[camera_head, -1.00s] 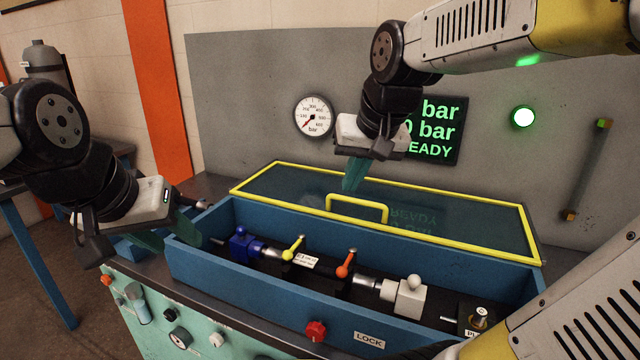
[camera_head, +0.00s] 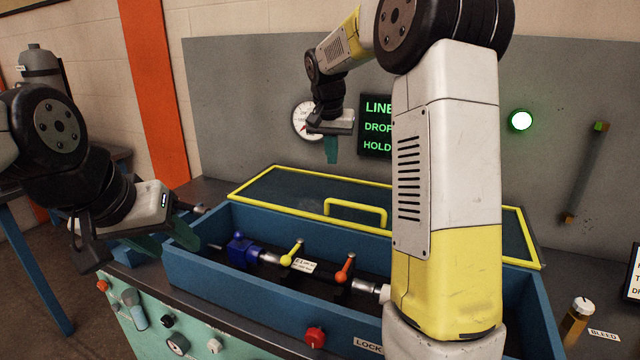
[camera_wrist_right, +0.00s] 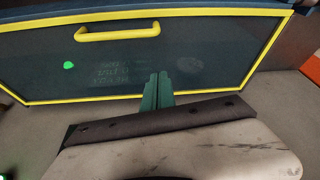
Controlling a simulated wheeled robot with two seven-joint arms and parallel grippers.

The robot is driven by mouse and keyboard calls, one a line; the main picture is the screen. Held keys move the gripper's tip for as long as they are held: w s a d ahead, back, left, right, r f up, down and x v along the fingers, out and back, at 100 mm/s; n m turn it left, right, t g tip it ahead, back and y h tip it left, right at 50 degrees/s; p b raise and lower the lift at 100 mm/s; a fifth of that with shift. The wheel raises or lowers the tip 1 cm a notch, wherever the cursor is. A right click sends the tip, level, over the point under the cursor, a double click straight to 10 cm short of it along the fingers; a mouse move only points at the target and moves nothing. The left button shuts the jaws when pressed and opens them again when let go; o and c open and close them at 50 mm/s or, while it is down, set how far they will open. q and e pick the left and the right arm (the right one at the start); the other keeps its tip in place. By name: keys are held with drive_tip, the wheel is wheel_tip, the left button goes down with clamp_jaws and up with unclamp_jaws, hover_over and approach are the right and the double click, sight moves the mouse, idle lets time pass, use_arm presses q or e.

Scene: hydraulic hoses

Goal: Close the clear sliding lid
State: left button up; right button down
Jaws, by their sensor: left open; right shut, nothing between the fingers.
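The clear lid (camera_head: 290,190) has a yellow frame and a yellow handle (camera_head: 355,211). It lies behind the open top of the blue box (camera_head: 300,245), leaving the hose fittings inside uncovered. The lid and its handle (camera_wrist_right: 117,32) also show in the right wrist view. My right gripper (camera_head: 331,158) is shut and empty, beyond the handle near the lid's back edge. Its fingers (camera_wrist_right: 158,90) overlap the yellow back edge in the wrist view; I cannot tell whether they touch. My left gripper (camera_head: 168,242) is open and empty at the box's left end.
In the box are a blue fitting (camera_head: 238,250), a yellow lever (camera_head: 292,253) and a red lever (camera_head: 345,267). My right arm hides the box's right part. A grey panel (camera_head: 250,100) with a gauge (camera_head: 301,120) and display (camera_head: 376,128) stands behind.

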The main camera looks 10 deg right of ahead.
drive_tip(key=x, duration=0.9)
drive_tip(key=s, duration=0.1)
drive_tip(key=s+a+f, duration=0.1)
drive_tip(key=s, duration=0.1)
drive_tip(key=shift+a+f, duration=0.1)
drive_tip(key=shift+f, duration=0.1)
drive_tip(key=shift+s+a, duration=0.1)
drive_tip(key=shift+s, duration=0.05)
